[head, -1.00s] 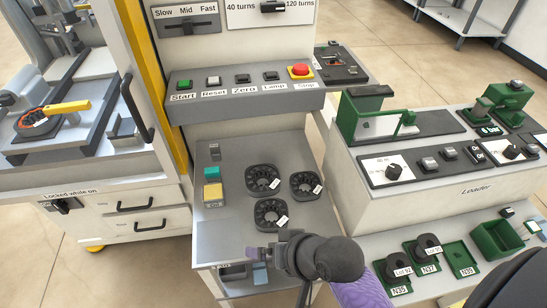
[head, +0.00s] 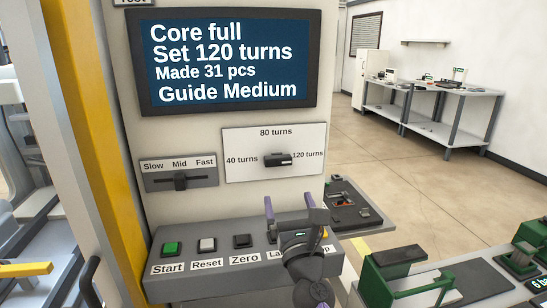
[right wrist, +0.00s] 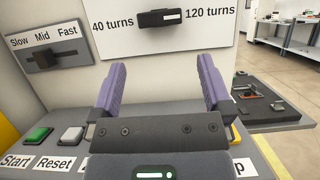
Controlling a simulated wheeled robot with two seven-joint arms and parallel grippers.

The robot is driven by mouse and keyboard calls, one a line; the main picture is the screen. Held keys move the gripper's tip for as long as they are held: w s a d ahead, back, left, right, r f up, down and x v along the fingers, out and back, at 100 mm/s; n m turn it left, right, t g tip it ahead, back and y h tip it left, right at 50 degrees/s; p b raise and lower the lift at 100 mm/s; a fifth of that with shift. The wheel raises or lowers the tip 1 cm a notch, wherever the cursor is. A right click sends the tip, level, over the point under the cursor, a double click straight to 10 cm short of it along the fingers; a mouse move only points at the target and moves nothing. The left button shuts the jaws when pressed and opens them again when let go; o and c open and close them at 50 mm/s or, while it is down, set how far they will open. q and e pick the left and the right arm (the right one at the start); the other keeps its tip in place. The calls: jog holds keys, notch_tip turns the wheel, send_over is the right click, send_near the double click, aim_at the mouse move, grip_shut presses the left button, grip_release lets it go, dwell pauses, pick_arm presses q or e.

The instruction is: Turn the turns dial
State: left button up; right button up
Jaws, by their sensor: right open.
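The turns dial (head: 278,159) is a black knob on a white plate (head: 240,172) marked 40, 80 and 120 turns. Its pale mark points right, toward 120 turns. It also shows in the right wrist view (right wrist: 161,18), ahead of and above the fingers. The screen (head: 230,62) reads "Core full", "Set 120 turns", "Made 31 pcs" and "Guide Medium". My right gripper (head: 293,203) is open and empty, below the dial and apart from it. Its two purple fingers (right wrist: 160,88) are spread wide in the right wrist view. My left gripper is out of view.
A Slow/Mid/Fast slider (head: 180,182) sits left of the dial. Below are a green Start button (head: 171,248), Reset (head: 207,245) and Zero (head: 242,241); my right gripper hides part of that row. A dark tool tray (head: 352,205) lies at right.

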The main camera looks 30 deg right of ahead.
aim_at(279, 163)
jog(key=b+x, duration=0.1)
jog(key=x, duration=0.7)
jog(key=shift+w+r, duration=0.2)
jog(key=shift+w+d+r, duration=0.15)
jog(key=shift+w+r, duration=0.15)
jog(key=shift+w, duration=0.1)
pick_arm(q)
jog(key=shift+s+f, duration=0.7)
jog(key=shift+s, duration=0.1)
pick_arm(e)
jog(key=c, duration=1)
jog(key=shift+o, duration=0.2)
